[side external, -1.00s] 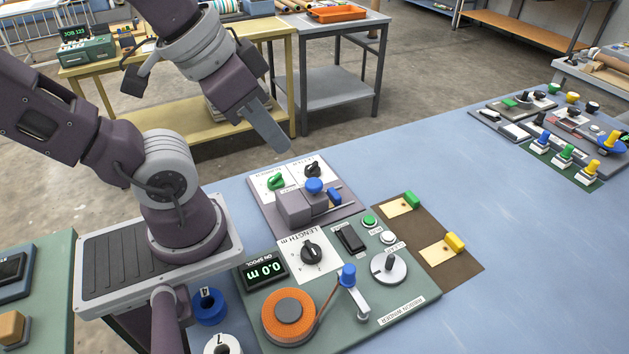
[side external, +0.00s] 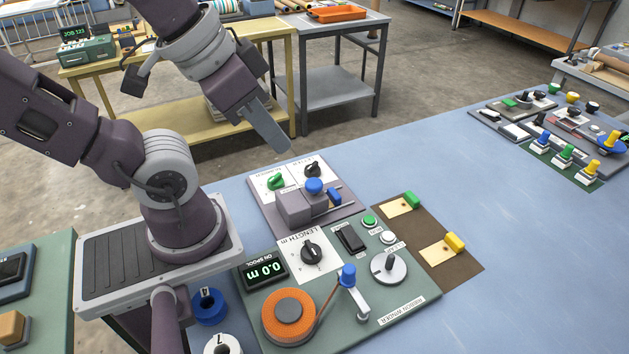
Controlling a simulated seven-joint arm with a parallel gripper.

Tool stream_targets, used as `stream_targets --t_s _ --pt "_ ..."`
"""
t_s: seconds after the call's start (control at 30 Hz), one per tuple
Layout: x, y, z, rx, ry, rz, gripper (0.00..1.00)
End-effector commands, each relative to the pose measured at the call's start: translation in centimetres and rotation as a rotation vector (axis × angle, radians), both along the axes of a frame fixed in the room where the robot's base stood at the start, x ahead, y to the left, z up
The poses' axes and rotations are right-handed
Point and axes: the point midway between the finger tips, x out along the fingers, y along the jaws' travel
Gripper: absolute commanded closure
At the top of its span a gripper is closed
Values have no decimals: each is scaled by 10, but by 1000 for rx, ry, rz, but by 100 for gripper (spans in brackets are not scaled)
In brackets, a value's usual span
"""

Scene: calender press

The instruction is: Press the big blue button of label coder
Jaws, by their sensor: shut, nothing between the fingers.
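My gripper (side external: 281,143) is shut and empty. It points down and to the right, above and behind the grey panel (side external: 345,211) and apart from it. That panel carries a round blue knob or button (side external: 314,186), a smaller blue part (side external: 334,195), a grey block (side external: 293,208), a green dial (side external: 276,181) and a black dial (side external: 312,169). A green machine (side external: 88,53) with a display reading "JOB 123" stands on the yellow table at the back left. I cannot read the words "label coder" on either unit.
The green ribbon winder panel (side external: 385,309) is in front, with an orange spool (side external: 289,316) and a blue-topped crank (side external: 348,276). A brown mat (side external: 459,276) lies to its right. More control panels (side external: 566,176) stand far right. The blue table (side external: 510,250) between is clear.

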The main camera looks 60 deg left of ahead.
Motion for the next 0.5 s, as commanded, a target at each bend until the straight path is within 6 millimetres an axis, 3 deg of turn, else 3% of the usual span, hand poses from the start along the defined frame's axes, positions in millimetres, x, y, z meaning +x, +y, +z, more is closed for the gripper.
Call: stream_targets --t_s 0.13,0.23,0.5 --pt "2 2 0 9 -4 2 100" --pt "17 17 3 67 -38 11 100" --pt "105 104 31 465 -241 -57 100"
